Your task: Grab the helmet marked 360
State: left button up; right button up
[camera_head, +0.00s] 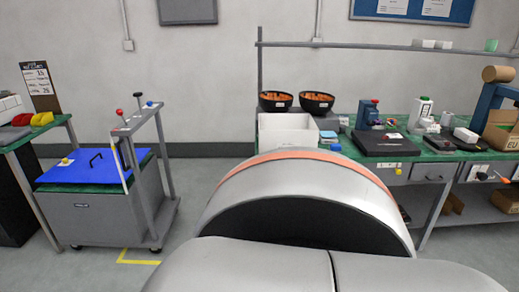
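No helmet marked 360 can be made out in the head view. A small yellow object (42,119) and a red object (22,120) lie on the left bench, too small to identify. Neither of my grippers is in view. A large grey curved body with an orange band, apparently my own, fills the lower middle and hides the floor and part of the right bench.
A cart (103,207) with a blue top (75,167) stands at left. The right bench (432,157) carries a white bin (287,132), two dark bowls (276,102) (316,104) of orange pieces, a black case (386,145) and cardboard boxes (500,128). Floor between is clear.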

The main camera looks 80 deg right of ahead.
aim_at(271, 102)
jog(key=z, duration=2.8)
jog(key=i+l, duration=0.25)
jog(key=i+l+u, duration=0.1)
jog(key=l, duration=0.35)
jog(key=i+l, duration=0.35)
jog(key=l+u, duration=0.05)
